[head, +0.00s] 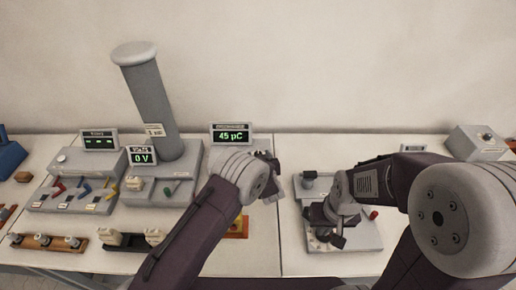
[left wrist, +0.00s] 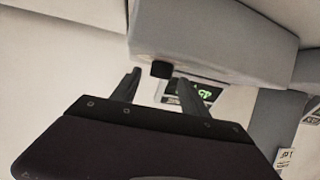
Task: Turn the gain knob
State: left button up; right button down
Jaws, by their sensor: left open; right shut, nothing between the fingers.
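In the left wrist view a small black knob (left wrist: 161,69) sticks out from a grey housing (left wrist: 215,42); it looks like the gain knob, but no label is readable. My left gripper (left wrist: 158,88) is open, with a finger on each side of the knob; I cannot tell whether they touch it. In the head view my left gripper (head: 272,178) is below and right of the display reading 45 pC (head: 232,134), and my arm hides the knob there. My right gripper (head: 328,236) is shut and empty over the grey panel (head: 352,244) on the right.
A grey column (head: 150,105) rises behind a unit reading 0 V (head: 143,156). A panel with coloured levers (head: 75,190) stands left. A red knob (head: 374,214) is beside my right gripper. A grey box (head: 476,143) stands at the far right.

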aim_at(256, 156)
pick_arm(q)
jog(key=shift+x, duration=0.9)
jog(key=shift+w+a+f, duration=0.1)
jog(key=shift+w+f, duration=0.15)
jog(key=shift+w, duration=0.2)
jog(key=shift+s+r, duration=0.1)
jog(key=shift+s, duration=0.05)
grip_shut()
jog(key=shift+f+m+h+b, duration=0.25)
jog(key=shift+m+h+b, duration=0.45)
jog(key=shift+h, duration=0.1)
jog(key=m+h+b, duration=0.4)
jog(key=shift+a+h, duration=0.1)
jog(key=shift+h, duration=0.2)
jog(key=shift+r+m+g+h+b, duration=0.1)
jog(key=shift+m+g+h+b, duration=0.4)
jog(key=shift+m+h, duration=0.35)
pick_arm(e)
notch_tip(256, 156, down, 6)
jog(key=shift+f, duration=0.1)
pick_arm(q)
jog(key=shift+r+m+g+h+p, duration=0.15)
jog(key=shift+m+g+h+p, duration=0.3)
jog(key=shift+m+g+h, duration=0.7)
pick_arm(e)
jog(key=shift+r, duration=0.45)
pick_arm(q)
jog(key=shift+m+h, duration=0.3)
jog(key=shift+h, duration=0.1)
